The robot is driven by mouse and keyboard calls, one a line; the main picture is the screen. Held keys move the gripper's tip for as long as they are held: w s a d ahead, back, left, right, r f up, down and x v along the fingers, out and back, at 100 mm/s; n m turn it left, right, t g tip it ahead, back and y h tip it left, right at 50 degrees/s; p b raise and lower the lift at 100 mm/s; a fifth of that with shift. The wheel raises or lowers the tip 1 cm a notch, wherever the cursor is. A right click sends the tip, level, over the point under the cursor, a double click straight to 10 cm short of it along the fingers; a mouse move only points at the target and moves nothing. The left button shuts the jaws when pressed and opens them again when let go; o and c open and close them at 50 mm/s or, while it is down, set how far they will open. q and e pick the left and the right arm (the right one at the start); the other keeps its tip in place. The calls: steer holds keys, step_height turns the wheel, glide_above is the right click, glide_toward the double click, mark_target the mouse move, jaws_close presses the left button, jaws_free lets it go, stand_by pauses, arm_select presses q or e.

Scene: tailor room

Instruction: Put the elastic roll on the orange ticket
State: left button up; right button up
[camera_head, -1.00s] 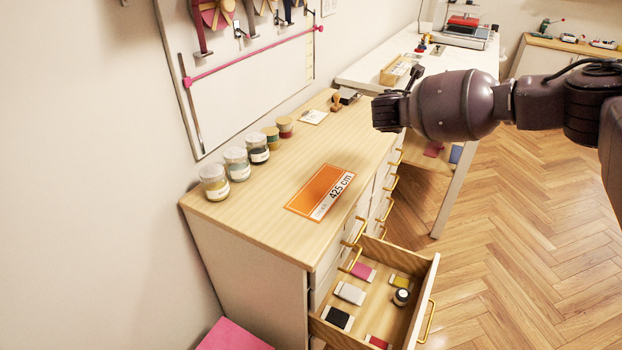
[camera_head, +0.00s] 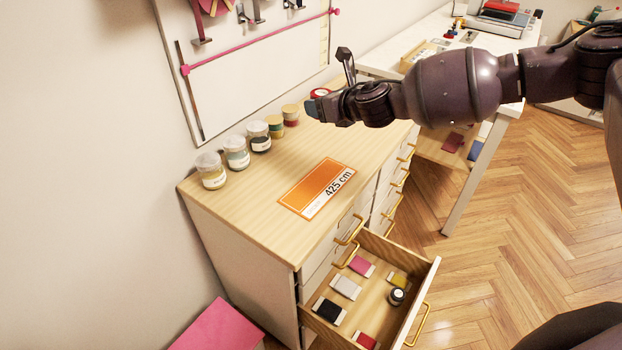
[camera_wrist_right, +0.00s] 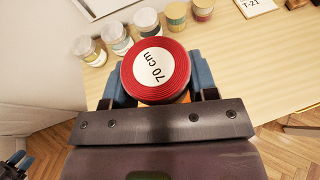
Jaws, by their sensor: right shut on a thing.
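The red elastic roll (camera_wrist_right: 156,77), with a white round label reading 70 cm, is between the blue fingers of my right gripper (camera_wrist_right: 155,80) in the right wrist view. The gripper is shut on it. In the head view a small part of the red roll (camera_head: 320,92) shows behind the right gripper (camera_head: 322,104), above the dresser top. The orange ticket (camera_head: 310,191), printed 425 cm, lies flat on the dresser, nearer the front edge than the gripper. Part of what seems my left gripper (camera_wrist_right: 16,164) shows at the lower left of the wrist view; its jaws are unclear.
Several lidded jars (camera_head: 210,171) stand along the back of the dresser (camera_head: 240,208), by the wall. An open drawer (camera_head: 372,292) holds small colored cards and a dark-lidded jar (camera_head: 397,297). A pink box (camera_head: 218,325) is at lower left. Dresser top around the ticket is clear.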

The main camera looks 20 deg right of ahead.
steer(key=shift+s+a+n+g+y, duration=0.4)
steer(key=shift+s+a+n+y, duration=0.2)
steer(key=shift+a+n+y, duration=0.35)
steer(key=b, duration=0.4)
glide_above(314, 183)
step_height(314, 183, down, 16)
steer(key=shift+d+r, duration=0.1)
steer(key=shift+d, duration=0.05)
steer(key=shift+f+b, duration=0.7)
steer(key=shift+f, duration=1.65)
steer(key=shift+r, duration=0.15)
steer(key=shift+f, duration=0.2)
